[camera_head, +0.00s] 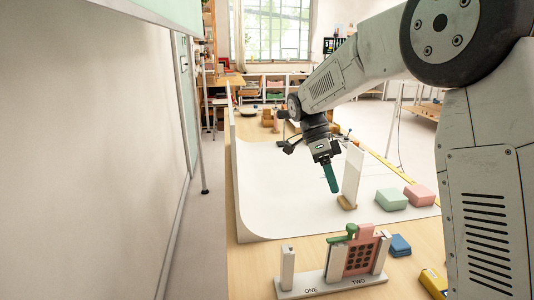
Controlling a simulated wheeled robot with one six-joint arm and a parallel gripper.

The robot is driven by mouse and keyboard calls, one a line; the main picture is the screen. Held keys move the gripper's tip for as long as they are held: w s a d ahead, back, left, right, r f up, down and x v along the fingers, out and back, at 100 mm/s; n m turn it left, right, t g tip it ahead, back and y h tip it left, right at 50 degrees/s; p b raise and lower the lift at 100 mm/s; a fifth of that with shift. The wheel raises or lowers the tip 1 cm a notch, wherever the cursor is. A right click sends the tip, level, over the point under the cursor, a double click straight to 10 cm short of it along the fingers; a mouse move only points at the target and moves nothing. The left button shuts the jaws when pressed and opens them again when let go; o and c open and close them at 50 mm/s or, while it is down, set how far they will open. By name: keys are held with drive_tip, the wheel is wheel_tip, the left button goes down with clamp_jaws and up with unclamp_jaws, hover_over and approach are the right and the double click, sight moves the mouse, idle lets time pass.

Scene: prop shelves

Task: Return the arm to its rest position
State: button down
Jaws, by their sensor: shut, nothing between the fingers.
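My arm (340,75) reaches from the right side over the table toward the middle of the view. My gripper (330,178) points down above the white curved sheet, with its green fingers together and nothing held. It is just left of a tall white panel (353,170) on a small wooden foot. The gripper appears clear of the surface, though whether it touches the panel cannot be told.
A white stand marked ONE and TWO (312,288) is at the front, with a pink grid piece (360,257) and a green piece (342,238) at TWO. Blue (400,245), mint (391,199) and pink (419,195) blocks and a yellow item (433,281) lie to the right.

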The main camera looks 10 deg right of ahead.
drive_tip(key=s+r+n+t+y, duration=0.2)
drive_tip(key=s+n+t, duration=0.5)
drive_tip(key=s+n, duration=1.5)
drive_tip(key=s, duration=0.7)
drive_tip(key=shift+d+t+y, duration=0.3)
drive_tip(key=shift+d+y, duration=0.05)
drive_tip(key=shift+y, duration=0.05)
